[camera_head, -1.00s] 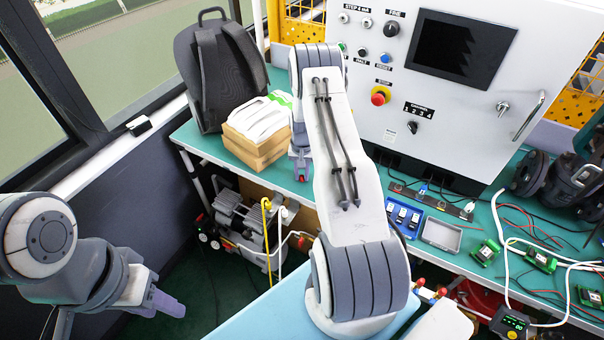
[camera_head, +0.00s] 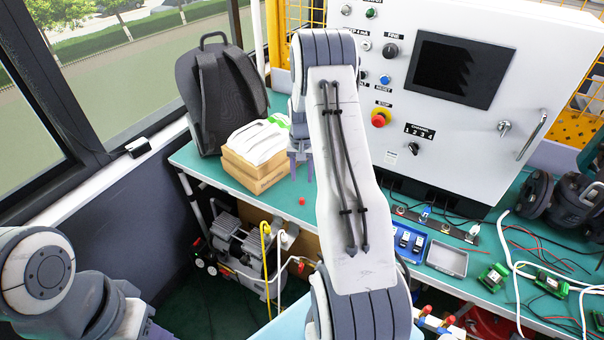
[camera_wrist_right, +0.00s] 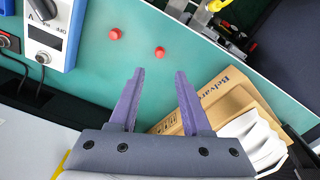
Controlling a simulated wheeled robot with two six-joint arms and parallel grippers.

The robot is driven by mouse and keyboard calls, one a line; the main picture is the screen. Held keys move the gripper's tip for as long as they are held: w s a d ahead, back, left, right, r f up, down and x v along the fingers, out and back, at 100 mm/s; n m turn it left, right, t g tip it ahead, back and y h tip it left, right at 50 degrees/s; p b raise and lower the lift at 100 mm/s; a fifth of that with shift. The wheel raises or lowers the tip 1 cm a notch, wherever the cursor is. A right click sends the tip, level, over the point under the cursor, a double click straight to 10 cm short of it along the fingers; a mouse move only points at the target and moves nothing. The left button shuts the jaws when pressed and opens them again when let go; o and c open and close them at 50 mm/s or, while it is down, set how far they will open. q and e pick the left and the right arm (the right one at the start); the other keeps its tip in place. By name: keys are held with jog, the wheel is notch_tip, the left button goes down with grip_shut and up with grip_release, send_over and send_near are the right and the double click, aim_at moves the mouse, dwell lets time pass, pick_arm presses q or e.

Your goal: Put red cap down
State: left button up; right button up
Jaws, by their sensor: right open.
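A small red cap (camera_head: 302,201) lies on the green bench top in the head view, near its front edge. The right wrist view shows two red caps on the green surface, a nearer one (camera_wrist_right: 160,52) and another (camera_wrist_right: 116,33) to its left. Only one cap shows in the head view; my right arm may hide the other. My right gripper (camera_head: 301,168) is open and empty above the bench, its fingers apart in the wrist view (camera_wrist_right: 157,75), clear of both caps. My left gripper (camera_head: 155,328) is cut off at the lower left edge, so its jaws cannot be judged.
A cardboard box (camera_head: 258,172) with white items on it and a dark backpack (camera_head: 222,95) stand left of the right gripper. A control cabinet (camera_head: 460,110) stands behind. A blue tray (camera_head: 409,242) and a grey tray (camera_head: 447,259) lie to the right.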

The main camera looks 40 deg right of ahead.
jog(key=s+a+r+n, duration=0.1)
jog(key=a+r+n, duration=0.1)
jog(key=a+r, duration=0.45)
jog(key=s+a+r+n, duration=0.1)
jog(key=a+r+n, duration=0.2)
jog(key=a, duration=0.7)
jog(key=s+a+r+n, duration=0.2)
jog(key=a+r, duration=0.2)
jog(key=a, duration=0.4)
jog(key=s+a+r+n, duration=0.4)
jog(key=s+a, duration=0.5)
jog(key=a, duration=0.1)
jog(key=s+a+n, duration=0.1)
jog(key=s+n, duration=0.1)
jog(key=s, duration=0.5)
jog(key=s+a+n+y, duration=0.1)
jog(key=s+a+n, duration=0.1)
jog(key=s, duration=0.6)
jog(key=shift+a+r+n, duration=0.2)
jog(key=shift+r+n, duration=0.05)
jog(key=shift+n, duration=0.45)
